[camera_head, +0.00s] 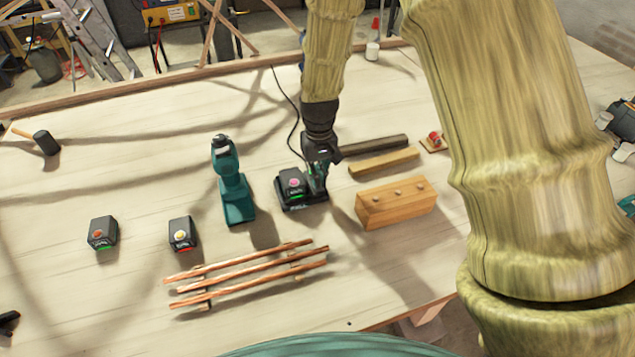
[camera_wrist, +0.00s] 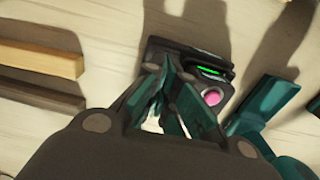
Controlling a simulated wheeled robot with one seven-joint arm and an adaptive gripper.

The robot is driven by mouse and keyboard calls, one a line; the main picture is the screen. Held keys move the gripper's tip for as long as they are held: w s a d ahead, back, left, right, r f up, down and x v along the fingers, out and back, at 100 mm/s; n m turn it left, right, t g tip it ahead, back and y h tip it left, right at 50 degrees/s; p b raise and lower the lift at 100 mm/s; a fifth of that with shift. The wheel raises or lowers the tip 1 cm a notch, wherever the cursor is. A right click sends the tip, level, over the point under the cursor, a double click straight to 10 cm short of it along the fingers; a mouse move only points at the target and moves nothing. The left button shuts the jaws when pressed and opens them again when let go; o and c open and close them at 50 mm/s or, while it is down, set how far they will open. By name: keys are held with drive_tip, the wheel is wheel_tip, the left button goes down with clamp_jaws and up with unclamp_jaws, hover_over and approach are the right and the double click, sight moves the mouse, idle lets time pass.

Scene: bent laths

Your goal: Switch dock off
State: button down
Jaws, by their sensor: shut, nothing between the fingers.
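The black dock (camera_head: 310,203) sits on the bench with a black cable running from behind it. A dark battery (camera_head: 291,182) with a pink disc sits in it. In the wrist view the dock (camera_wrist: 188,50) is just beyond my fingers, with a lit green strip (camera_wrist: 210,71) and the battery's pink disc (camera_wrist: 212,97). My gripper (camera_head: 319,178) is shut and empty, pointing down at the dock's right side. In the wrist view my gripper's fingertips (camera_wrist: 168,72) overlap the dock's edge; I cannot tell whether they touch. The switch is not clearly visible and may be behind the fingers.
A teal drill (camera_head: 233,185) stands left of the dock. Two batteries (camera_head: 102,233) (camera_head: 182,234) stand farther left. Bent laths (camera_head: 245,275) lie in front. A pegged wooden block (camera_head: 397,203) and two wood bars (camera_head: 384,161) are to the right. The bench's left part is mostly clear.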

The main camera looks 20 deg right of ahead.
drive_tip(key=shift+f+b, duration=0.35)
drive_tip(key=shift+f, duration=0.55)
idle(0.8)
drive_tip(key=shift+r, duration=0.1)
drive_tip(key=shift+r+p, duration=2.8)
drive_tip(key=shift+r, duration=0.65)
drive_tip(key=shift+d+f, duration=0.1)
